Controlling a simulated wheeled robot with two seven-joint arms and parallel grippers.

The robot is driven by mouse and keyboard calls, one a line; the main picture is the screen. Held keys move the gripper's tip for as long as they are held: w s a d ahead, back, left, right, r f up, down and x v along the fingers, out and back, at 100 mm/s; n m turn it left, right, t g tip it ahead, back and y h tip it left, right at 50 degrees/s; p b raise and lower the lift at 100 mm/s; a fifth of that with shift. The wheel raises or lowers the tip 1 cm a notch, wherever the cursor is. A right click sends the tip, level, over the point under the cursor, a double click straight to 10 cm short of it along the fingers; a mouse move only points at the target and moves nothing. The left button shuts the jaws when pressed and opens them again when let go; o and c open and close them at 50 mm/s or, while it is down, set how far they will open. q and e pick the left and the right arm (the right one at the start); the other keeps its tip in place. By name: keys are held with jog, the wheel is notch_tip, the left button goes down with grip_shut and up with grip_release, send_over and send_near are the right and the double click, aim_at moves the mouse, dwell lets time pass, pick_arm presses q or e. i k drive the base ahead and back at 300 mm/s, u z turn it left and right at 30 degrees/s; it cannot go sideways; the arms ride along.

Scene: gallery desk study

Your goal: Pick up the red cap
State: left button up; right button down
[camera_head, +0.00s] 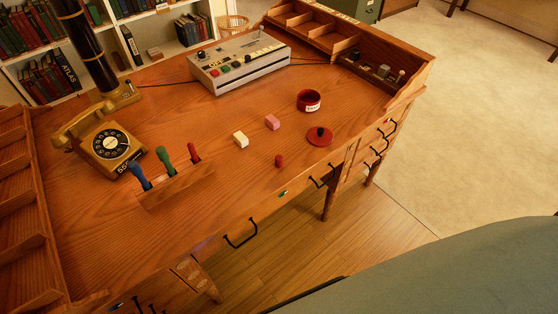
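Several red things are on the wooden desk (235,190), and I cannot tell for sure which one is the red cap. A small upright red cylinder (279,161) stands near the front edge. A flat round red lid with a dark knob (319,137) lies to its right, close to the edge. A round, open-topped red container with a white label (309,101) stands behind the lid. Neither of my grippers is in view.
A pink block (272,122) and a white block (240,140) lie left of the lid. A wooden holder (178,190) bears blue, green and red handles. A yellow telephone (104,143) and a grey control box (240,62) stand behind. Bare desk surrounds the small red things.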

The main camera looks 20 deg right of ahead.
aim_at(278, 158)
jog(key=z, duration=1.95)
jog(key=i, duration=1.25)
jog(key=u, duration=1.5)
